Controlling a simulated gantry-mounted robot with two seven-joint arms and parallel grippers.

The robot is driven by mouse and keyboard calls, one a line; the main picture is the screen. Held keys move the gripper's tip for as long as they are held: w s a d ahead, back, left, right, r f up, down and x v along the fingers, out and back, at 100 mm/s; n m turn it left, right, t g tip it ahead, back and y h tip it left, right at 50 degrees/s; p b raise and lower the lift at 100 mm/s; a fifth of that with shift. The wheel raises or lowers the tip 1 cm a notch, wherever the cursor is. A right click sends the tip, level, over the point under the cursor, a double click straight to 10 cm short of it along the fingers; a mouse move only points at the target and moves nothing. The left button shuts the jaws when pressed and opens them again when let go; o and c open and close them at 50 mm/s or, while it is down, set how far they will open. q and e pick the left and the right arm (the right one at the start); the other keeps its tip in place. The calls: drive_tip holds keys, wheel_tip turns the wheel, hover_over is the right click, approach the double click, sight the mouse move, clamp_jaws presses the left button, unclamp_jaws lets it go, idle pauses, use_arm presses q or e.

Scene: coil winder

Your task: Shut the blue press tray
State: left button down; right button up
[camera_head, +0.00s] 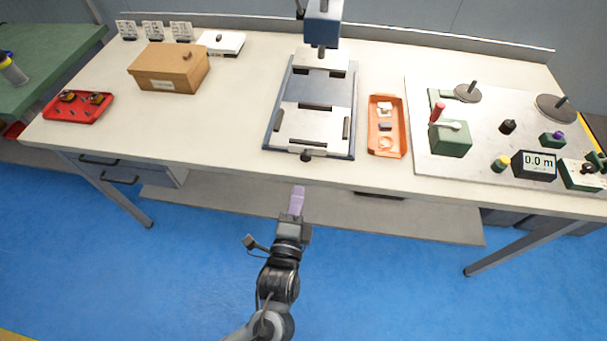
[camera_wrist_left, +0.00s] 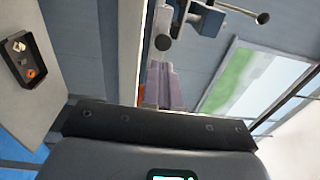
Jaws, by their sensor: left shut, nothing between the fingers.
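The press (camera_head: 323,28) stands at the middle of the bench, with a blue head and a long blue base. Its tray (camera_head: 312,123) is a pale plate with dark side strips, lying at the front part of the base, clear of the head. A dark knob (camera_head: 307,155) is on the tray's front edge, near the bench edge. My left gripper (camera_head: 297,200) has pale purple fingers, shut and empty, in front of the bench just below the knob in the picture, apart from it. The fingers also show in the left wrist view (camera_wrist_left: 164,86). My right gripper is not in view.
An orange bin (camera_head: 374,137) with small parts sits right of the press. A plate with a green box (camera_head: 450,138) and a meter (camera_head: 534,165) is farther right. A cardboard box (camera_head: 165,82) and red tray (camera_head: 60,112) are left.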

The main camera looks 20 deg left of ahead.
sight(304, 161)
use_arm(q)
drive_tip(key=b+x, duration=0.1)
drive_tip(key=x, duration=0.2)
drive_tip(key=b+x, duration=0.1)
drive_tip(key=x, duration=0.2)
drive_tip(key=shift+s+a, duration=0.1)
drive_tip(key=shift+a, duration=0.1)
drive_tip(key=shift+w+b, duration=0.4)
drive_tip(key=shift+w, duration=0.2)
drive_tip(key=shift+w+a+r, duration=0.1)
drive_tip(key=shift+w, duration=0.15)
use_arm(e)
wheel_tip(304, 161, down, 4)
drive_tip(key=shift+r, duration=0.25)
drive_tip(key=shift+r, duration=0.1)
